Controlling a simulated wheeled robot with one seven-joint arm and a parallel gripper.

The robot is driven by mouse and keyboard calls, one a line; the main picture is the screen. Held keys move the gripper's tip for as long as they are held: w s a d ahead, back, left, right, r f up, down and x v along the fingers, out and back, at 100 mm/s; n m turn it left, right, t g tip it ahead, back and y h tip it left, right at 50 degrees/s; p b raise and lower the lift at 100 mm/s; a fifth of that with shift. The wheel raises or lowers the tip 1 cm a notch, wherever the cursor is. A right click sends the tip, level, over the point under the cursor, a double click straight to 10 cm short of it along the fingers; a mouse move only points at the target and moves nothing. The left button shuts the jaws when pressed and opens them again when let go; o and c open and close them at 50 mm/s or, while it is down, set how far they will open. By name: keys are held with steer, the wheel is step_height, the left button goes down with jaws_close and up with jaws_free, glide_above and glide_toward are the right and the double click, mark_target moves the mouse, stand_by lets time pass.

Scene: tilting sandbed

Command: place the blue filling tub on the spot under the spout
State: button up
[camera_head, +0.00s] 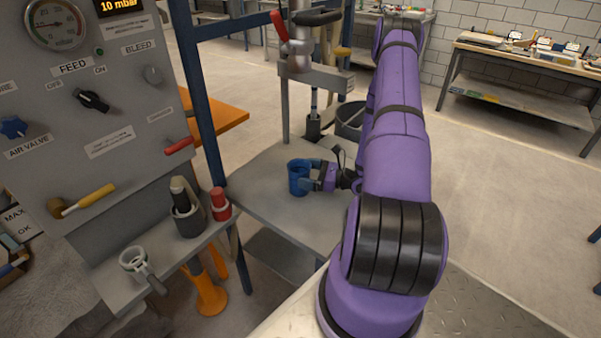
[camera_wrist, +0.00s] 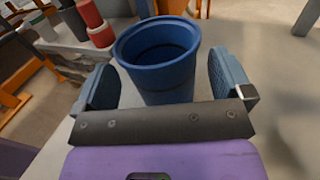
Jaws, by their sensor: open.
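The blue filling tub (camera_head: 297,177) stands upright on a grey table in the head view. In the wrist view the tub (camera_wrist: 160,65) is between the two finger pads, with a gap showing on the right side. My gripper (camera_head: 311,177) is open around the tub, reaching it from the right. It also shows in the wrist view (camera_wrist: 165,88). The spout appears to belong to the grey metal fitting (camera_head: 297,55) above the back of the table. I cannot make out the marked spot under it.
The grey table (camera_head: 262,190) has free room left of the tub. A dark bucket (camera_head: 350,120) stands behind my gripper. A control panel (camera_head: 100,85) and a shelf with a red-capped item (camera_head: 220,204) are at the left. A blue post (camera_head: 200,100) rises beside the table.

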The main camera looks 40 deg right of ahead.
steer(key=v, duration=0.9)
